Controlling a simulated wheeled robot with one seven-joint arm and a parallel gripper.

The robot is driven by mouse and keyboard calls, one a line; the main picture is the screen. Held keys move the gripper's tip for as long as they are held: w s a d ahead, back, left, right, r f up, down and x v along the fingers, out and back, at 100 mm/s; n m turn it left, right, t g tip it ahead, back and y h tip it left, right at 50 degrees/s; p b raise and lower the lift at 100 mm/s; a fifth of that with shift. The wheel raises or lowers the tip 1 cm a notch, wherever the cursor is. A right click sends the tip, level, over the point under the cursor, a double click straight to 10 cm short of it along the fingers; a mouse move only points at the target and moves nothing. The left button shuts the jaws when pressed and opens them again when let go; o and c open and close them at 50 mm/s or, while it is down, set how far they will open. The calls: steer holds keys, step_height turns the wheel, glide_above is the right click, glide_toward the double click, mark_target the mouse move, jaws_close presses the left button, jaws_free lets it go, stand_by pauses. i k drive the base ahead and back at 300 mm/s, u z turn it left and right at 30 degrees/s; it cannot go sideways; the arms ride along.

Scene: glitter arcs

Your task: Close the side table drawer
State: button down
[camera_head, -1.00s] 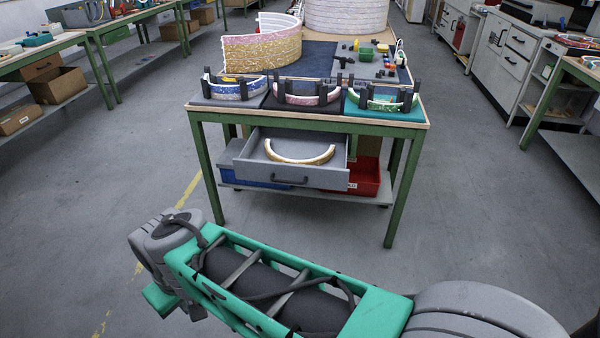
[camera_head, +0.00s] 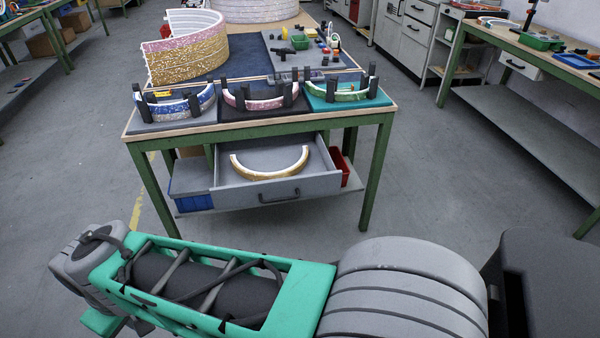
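The grey drawer (camera_head: 240,193) hangs under the top of the green-framed table (camera_head: 150,190) and is pulled out toward me. Its dark handle (camera_head: 280,196) is on the front panel. A gold glitter arc (camera_head: 268,174) with a white top edge lies inside the drawer. My green and grey arm crosses the bottom of the view, in front of the table and apart from the drawer. My gripper's fingers do not show.
Three glitter arcs in black holders stand on the tabletop: blue (camera_head: 176,106), pink (camera_head: 260,100) and green (camera_head: 342,92). A blue bin (camera_head: 190,186) and a red bin (camera_head: 343,165) sit on the lower shelf. Open floor lies around the table; a workbench (camera_head: 520,110) stands at right.

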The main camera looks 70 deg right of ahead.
mark_target(320, 176)
steer(key=z, duration=0.65)
steer(key=i, duration=0.7)
steer(key=z, duration=1.05)
steer(key=i, duration=0.2)
steer(key=z, duration=0.25)
